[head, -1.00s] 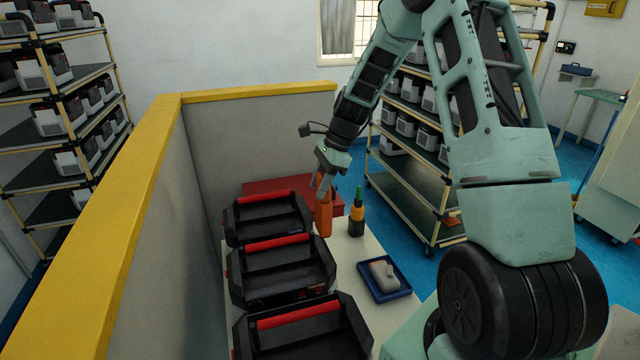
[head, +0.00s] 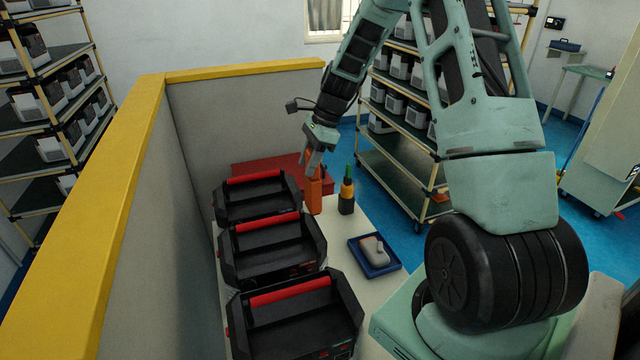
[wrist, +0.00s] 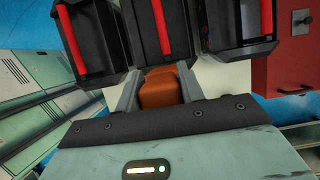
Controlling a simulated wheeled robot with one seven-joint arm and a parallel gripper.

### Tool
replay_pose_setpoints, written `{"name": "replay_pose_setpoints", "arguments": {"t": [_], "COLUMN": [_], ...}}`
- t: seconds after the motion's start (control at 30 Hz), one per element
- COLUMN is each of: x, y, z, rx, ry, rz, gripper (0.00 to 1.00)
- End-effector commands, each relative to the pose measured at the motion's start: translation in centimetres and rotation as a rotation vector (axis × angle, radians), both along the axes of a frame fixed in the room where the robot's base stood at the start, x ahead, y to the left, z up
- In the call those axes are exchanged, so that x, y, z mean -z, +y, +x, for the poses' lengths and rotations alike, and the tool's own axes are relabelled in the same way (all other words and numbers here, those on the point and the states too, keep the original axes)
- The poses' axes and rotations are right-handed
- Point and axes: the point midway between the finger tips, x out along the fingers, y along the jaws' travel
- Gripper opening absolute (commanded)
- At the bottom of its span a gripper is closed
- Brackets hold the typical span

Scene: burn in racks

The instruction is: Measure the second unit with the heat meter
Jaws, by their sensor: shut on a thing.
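My gripper (head: 314,165) is shut on an orange handheld device (head: 313,195), which appears to be the heat meter. It is held upright beside the right end of the far tote. In the wrist view the orange body (wrist: 161,88) sits between both fingers. Three black units with red handles stand in a row on the pale table: the far one (head: 256,208), the middle one (head: 270,262) and the near one (head: 300,335). I cannot tell whether the device's base touches the table.
A blue tray (head: 392,268) holds a pale object (head: 372,248). A red box (head: 285,165) lies behind. A yellow-topped partition (head: 130,160) borders the left.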

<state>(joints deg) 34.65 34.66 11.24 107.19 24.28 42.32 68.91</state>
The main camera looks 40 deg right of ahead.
Motion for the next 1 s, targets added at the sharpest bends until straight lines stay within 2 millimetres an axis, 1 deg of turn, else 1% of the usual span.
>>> {"name": "replay_pose_setpoints", "arguments": {"t": [0.03,0.2,0.9,1.0], "x": [-0.8,-2.5,-9.1,-9.8], "y": [0.0,0.0,0.0,0.0], "z": [0.0,0.1,0.1,0.1], "rx": [-0.001,-0.001,0.000,0.000], "ry": [-0.001,-0.001,-0.002,-0.002], "rz": [-0.001,-0.001,-0.001,-0.001], "gripper": [0.00,0.00,0.00,0.00]}}
